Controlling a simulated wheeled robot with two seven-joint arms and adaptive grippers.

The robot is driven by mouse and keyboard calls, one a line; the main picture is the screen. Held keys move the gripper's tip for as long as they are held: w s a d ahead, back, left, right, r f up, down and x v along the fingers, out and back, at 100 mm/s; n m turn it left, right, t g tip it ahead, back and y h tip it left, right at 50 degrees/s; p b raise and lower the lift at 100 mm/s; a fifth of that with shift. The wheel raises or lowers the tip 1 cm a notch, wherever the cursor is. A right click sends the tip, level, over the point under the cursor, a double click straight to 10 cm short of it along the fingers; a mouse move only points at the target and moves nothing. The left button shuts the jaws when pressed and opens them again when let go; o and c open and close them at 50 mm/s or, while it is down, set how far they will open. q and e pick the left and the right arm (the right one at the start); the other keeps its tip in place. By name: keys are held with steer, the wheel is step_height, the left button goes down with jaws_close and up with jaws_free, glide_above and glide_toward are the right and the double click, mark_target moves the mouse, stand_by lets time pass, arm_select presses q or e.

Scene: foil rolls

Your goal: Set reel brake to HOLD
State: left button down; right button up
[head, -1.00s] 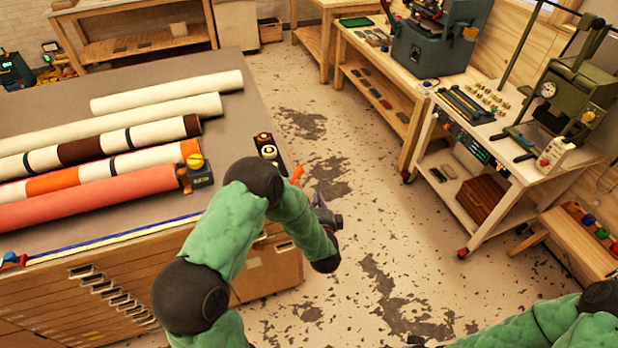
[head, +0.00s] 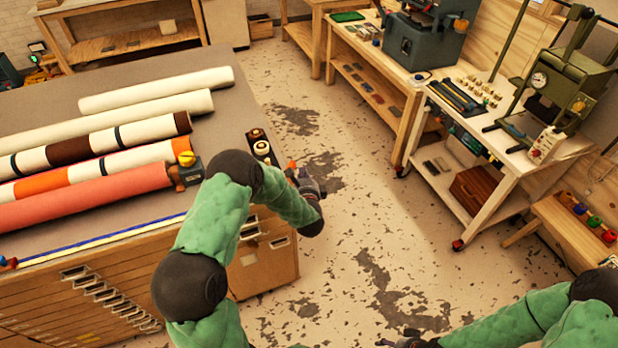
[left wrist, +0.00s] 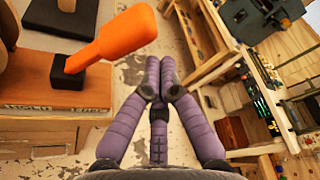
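The reel brake's orange lever (head: 292,166) shows at the right end of the big cabinet, partly hidden behind my left arm. In the left wrist view the orange lever (left wrist: 115,38) is large, tilted up from a black block on a wooden base. Lettering on the base's edge is too blurred to read surely. My left gripper (left wrist: 160,62) has its purple fingertips together, with nothing between them. It is right of the lever and appears apart from it; in the head view the left gripper (head: 308,184) is small. My right gripper (head: 402,342) is cut off at the bottom edge.
Several rolls, including a pink one (head: 90,195), lie on the cabinet top (head: 225,120). A small block with a yellow knob (head: 187,160) stands at their end. Open floor (head: 370,220) separates the cabinet from the benches and white cart (head: 510,145) at right.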

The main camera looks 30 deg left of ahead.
arm_select(q)
steer(key=shift+s+a+r, duration=0.4)
steer(key=shift+s+a, duration=0.05)
steer(key=shift+s, duration=0.1)
steer(key=shift+s+a+r+n+b, duration=0.2)
steer(key=shift+r+n+b, duration=0.1)
steer(key=shift+n+b, duration=0.2)
steer(key=shift+s+a+r+n+t+b, duration=0.4)
steer(key=shift+n+t+b, duration=0.2)
steer(key=shift+n+b, duration=0.4)
steer(key=n+b, duration=0.1)
steer(key=s+a+n+t+b, duration=0.1)
steer(key=b, duration=0.1)
steer(key=s+n+b, duration=0.1)
steer(key=n+b, duration=0.1)
steer(key=shift+a+r, duration=0.3)
steer(key=shift+r, duration=0.1)
steer(key=shift+s+a+r+n+t+y+b, duration=0.15)
steer(key=shift+s+a+n+y+b, duration=0.1)
steer(key=shift+n+b, duration=0.3)
steer(key=shift+s+a+n+t+y+b, duration=0.15)
steer(key=shift+s+n+y+b, duration=0.1)
steer(key=shift+n+b, duration=0.25)
steer(key=shift+s+a+r+b, duration=0.15)
steer(key=shift+s+a+b, duration=0.1)
steer(key=shift+b, duration=0.15)
steer(key=shift+s, duration=0.1)
